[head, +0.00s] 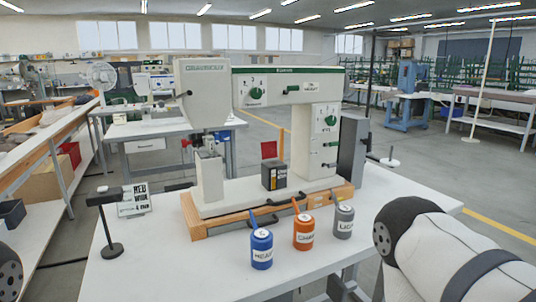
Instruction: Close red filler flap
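A small red flap (269,149) stands upright in the head view, behind and above a dark box (274,176) on the base of a white and green press (320,142). It appears raised; its hinge is too small to make out. My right arm comes in at the lower right, well to the right of the press, and its gripper is outside the picture. Only a dark rounded part of my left arm shows at the left edge; the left gripper is not visible. Nothing of mine touches the flap.
Blue (261,250), orange (303,232) and grey (344,219) bottles stand in front of the press's wooden base (240,221). A black stand (108,225) and a lettered card (134,202) are at left. The white tabletop (185,270) is clear at front left.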

